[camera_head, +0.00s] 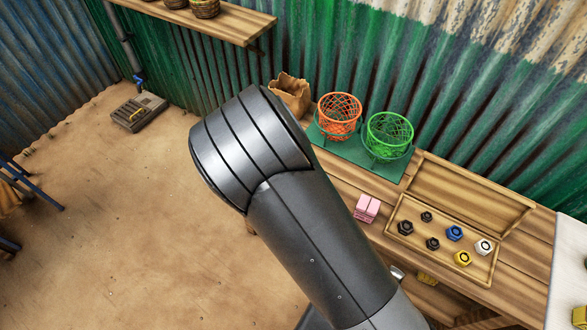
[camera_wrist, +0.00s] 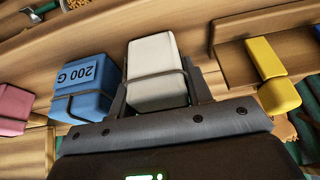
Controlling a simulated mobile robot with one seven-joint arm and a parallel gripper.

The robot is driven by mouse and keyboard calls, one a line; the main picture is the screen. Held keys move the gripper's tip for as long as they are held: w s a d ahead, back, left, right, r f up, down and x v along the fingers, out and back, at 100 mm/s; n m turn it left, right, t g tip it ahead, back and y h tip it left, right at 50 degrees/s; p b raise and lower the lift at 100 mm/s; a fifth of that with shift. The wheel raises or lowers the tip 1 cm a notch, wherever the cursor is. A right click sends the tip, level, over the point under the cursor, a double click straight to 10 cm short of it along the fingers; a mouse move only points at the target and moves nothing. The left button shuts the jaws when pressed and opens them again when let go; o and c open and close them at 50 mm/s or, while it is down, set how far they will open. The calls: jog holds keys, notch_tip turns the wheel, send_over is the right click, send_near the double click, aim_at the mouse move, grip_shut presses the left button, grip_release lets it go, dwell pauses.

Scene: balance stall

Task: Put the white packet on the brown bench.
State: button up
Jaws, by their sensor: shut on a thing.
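My gripper (camera_wrist: 158,90) is shut on the white packet (camera_wrist: 153,62) in the wrist view, one dark finger at each side of it. A thin dark band crosses the packet. I cannot tell if its base touches the wood. A blue packet marked 200 G (camera_wrist: 86,90) stands close to its left. In the head view, the brown bench (camera_head: 340,184) runs along the green wall, with my arm covering part of it. The gripper and the white packet are hidden in that view.
On the bench are a pink packet (camera_head: 367,208), an orange basket (camera_head: 339,117), a green basket (camera_head: 390,134), a paper bag (camera_head: 290,95) and a wooden tray (camera_head: 395,229) of coloured nuts. A white-topped surface (camera_head: 568,262) is at right. A yellow packet (camera_wrist: 265,58) sits right in the wrist view.

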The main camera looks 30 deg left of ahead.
jog(key=shift+f, duration=0.1)
jog(key=o, duration=0.8)
jog(key=v, duration=1.2)
